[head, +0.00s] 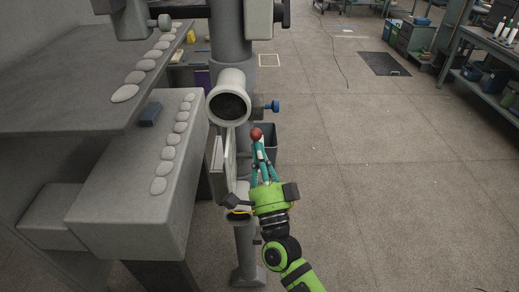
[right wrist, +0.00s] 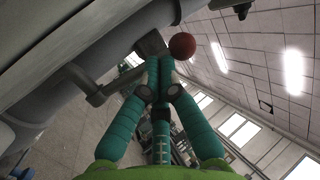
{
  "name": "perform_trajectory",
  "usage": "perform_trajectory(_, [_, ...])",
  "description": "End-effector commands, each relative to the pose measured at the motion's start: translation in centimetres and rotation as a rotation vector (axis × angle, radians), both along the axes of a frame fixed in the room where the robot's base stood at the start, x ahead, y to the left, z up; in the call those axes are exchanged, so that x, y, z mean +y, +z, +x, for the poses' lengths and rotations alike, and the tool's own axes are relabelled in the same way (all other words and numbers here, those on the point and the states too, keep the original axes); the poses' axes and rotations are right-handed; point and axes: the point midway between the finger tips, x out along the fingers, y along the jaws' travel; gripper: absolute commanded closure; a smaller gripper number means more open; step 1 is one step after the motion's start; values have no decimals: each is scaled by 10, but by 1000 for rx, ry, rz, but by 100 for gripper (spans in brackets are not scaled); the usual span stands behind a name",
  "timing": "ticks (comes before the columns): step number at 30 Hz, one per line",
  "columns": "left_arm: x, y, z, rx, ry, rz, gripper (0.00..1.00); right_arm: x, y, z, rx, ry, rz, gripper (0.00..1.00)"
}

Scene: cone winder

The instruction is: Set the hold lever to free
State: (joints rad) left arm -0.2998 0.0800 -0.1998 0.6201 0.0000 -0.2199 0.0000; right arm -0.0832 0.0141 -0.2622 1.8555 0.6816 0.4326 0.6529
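The hold lever shows as a red ball knob (head: 256,133) in the head view, beside the grey machine post. In the right wrist view the red knob (right wrist: 182,46) is just beyond my fingertips, and a grey rod (right wrist: 105,93) runs from the machine towards it. My right gripper (head: 259,148), with teal fingers, is directly below the knob. Its fingers (right wrist: 161,68) converge at the tips and look closed on the rod just short of the knob. The fingertips hide that part of the rod, so the contact itself is not visible. My left gripper is not in view.
A wide grey tube (head: 230,99) and a blue knob (head: 272,106) are just above the lever. A flat grey plate (head: 220,167) stands left of my gripper. A bench with pale oval pieces (head: 164,169) is further left.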

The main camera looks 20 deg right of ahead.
Motion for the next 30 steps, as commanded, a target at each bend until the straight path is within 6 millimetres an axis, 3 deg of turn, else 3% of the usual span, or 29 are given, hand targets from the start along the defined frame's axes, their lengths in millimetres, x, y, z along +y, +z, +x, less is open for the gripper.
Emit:
perform_trajectory(12, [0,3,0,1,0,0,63,-4,11,14,-4,0,0,100])
perform_trajectory(30, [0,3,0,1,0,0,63,-5,12,16,-3,-1,1,100])
